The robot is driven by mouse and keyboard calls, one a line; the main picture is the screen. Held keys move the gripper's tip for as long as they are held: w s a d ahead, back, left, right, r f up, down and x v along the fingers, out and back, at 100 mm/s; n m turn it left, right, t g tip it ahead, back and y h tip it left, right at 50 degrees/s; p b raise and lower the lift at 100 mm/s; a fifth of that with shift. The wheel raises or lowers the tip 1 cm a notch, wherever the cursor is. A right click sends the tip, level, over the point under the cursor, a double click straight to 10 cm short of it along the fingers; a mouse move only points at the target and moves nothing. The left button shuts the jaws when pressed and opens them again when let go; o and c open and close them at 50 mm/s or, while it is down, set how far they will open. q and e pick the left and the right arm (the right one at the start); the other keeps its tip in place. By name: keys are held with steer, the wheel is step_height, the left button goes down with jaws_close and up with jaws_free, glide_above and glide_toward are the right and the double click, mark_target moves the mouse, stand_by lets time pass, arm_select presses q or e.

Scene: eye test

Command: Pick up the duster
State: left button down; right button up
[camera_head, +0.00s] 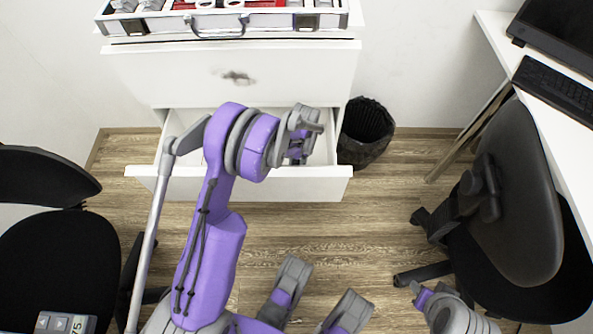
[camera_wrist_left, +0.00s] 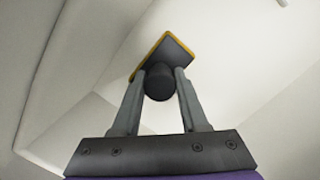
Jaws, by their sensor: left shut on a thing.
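The duster (camera_wrist_left: 178,54) shows in the left wrist view as a dark grey slab with a yellow edge and a dark round grip. My left gripper (camera_wrist_left: 161,80) is shut on the round grip, with a finger on each side. Pale walls surround it in that view. In the head view my left arm reaches over the open white drawer (camera_head: 300,188), and my left gripper (camera_head: 306,132) is over its right part. The duster cannot be made out there.
A silver case (camera_head: 222,24) stands on the white cabinet (camera_head: 280,75). A black bin (camera_head: 366,130) stands right of the drawer. Black chairs (camera_head: 60,265) (camera_head: 505,210) flank the floor. A white desk (camera_head: 497,35) with a keyboard (camera_head: 556,90) is at right. The central wooden floor is partly clear.

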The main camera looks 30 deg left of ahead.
arm_select(q)
steer(key=shift+r, duration=0.1)
step_height(320, 180, up, 10)
steer(key=p, duration=0.2)
steer(key=shift+p, duration=0.35)
